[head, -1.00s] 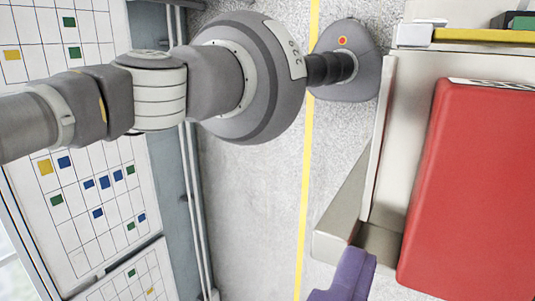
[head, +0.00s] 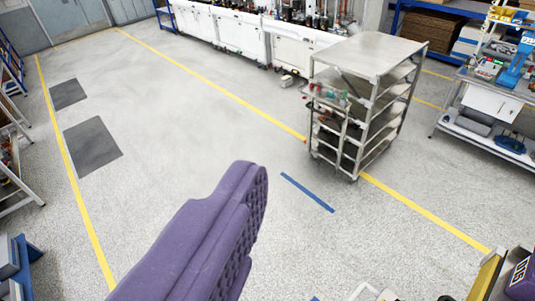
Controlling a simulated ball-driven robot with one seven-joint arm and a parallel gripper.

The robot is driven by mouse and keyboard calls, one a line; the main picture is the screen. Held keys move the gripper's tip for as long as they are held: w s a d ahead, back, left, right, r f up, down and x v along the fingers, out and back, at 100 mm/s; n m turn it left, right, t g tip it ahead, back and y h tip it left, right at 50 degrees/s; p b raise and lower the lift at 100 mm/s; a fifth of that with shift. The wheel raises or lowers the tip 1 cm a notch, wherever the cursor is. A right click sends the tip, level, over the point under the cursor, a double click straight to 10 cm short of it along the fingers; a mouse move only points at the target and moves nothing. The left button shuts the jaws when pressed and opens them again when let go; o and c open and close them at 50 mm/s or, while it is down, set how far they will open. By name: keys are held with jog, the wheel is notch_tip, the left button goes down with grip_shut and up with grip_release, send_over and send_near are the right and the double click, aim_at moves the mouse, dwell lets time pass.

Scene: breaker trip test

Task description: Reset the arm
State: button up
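My gripper (head: 246,190) shows as purple padded fingers reaching up from the bottom of the head view, over open floor. Its fingers overlap from this angle, so the gap between them is hidden. Nothing is seen held at its tip. No arm links show in the view now.
A metal shelf cart (head: 372,48) with small items stands right of centre. White benches (head: 240,32) line the back, and a workbench (head: 490,92) stands at right. Grey mats (head: 93,145) lie at left. The speckled floor (head: 190,110) between yellow lines is mostly clear.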

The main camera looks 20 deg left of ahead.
notch_tip(320, 180, down, 40)
jog(key=b, duration=4)
jog(key=shift+s, duration=0.15)
